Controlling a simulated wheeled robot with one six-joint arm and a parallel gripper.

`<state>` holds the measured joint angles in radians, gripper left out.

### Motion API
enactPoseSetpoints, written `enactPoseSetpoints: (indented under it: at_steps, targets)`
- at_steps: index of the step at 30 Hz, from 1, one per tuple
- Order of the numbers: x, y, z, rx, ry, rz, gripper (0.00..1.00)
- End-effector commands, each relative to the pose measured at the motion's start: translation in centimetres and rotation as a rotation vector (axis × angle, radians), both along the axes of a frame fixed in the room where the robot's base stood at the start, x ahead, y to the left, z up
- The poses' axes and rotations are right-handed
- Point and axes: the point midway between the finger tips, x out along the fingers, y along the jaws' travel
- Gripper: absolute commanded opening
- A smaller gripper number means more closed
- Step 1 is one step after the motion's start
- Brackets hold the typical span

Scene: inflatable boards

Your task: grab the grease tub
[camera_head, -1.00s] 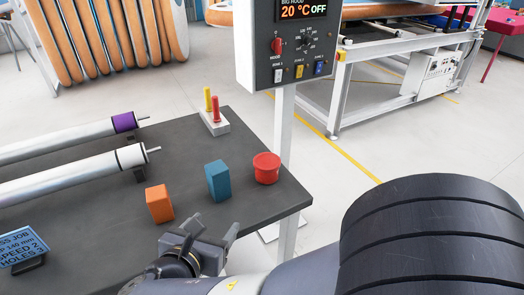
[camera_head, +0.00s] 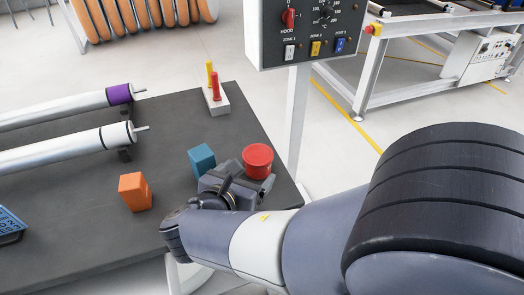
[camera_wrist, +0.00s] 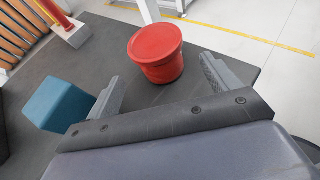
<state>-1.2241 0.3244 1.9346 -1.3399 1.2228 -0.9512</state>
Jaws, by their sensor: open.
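The grease tub appears to be the round red lidded tub (camera_head: 257,160) near the right corner of the dark table. In the wrist view the red tub (camera_wrist: 156,52) stands upright just beyond my gripper (camera_wrist: 163,82), roughly between the lines of its two fingers. My gripper is open and empty. In the head view my gripper (camera_head: 238,178) is low over the table, right beside the tub, and hides part of the tub's near side. I cannot tell whether a finger touches it.
A teal block (camera_head: 201,158) stands close to my gripper; in the wrist view it is outside the left finger (camera_wrist: 57,103). An orange block (camera_head: 135,192) is farther left. A white base with red and yellow pegs (camera_head: 213,98) stands behind. A control post (camera_head: 297,120) rises beyond the table edge.

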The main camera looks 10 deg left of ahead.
Motion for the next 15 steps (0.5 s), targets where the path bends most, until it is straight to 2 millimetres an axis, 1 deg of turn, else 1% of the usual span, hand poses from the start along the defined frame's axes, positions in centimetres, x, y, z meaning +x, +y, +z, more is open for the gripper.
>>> enactPoseSetpoints:
  at_steps: [1,3,8,10,15]
  targets:
    - [0.7,-0.2,-0.4,0.0,-0.001,-0.003,0.84]
    - [1.3,-0.3,-0.6,0.0,0.0,-0.002,0.84]
    - [2.0,-0.4,-0.9,0.0,0.0,-0.001,0.84]
    - [2.6,-0.6,-1.3,0.0,0.0,-0.002,0.84]
    - [4.8,-1.1,-2.4,0.0,0.0,-0.004,0.84]
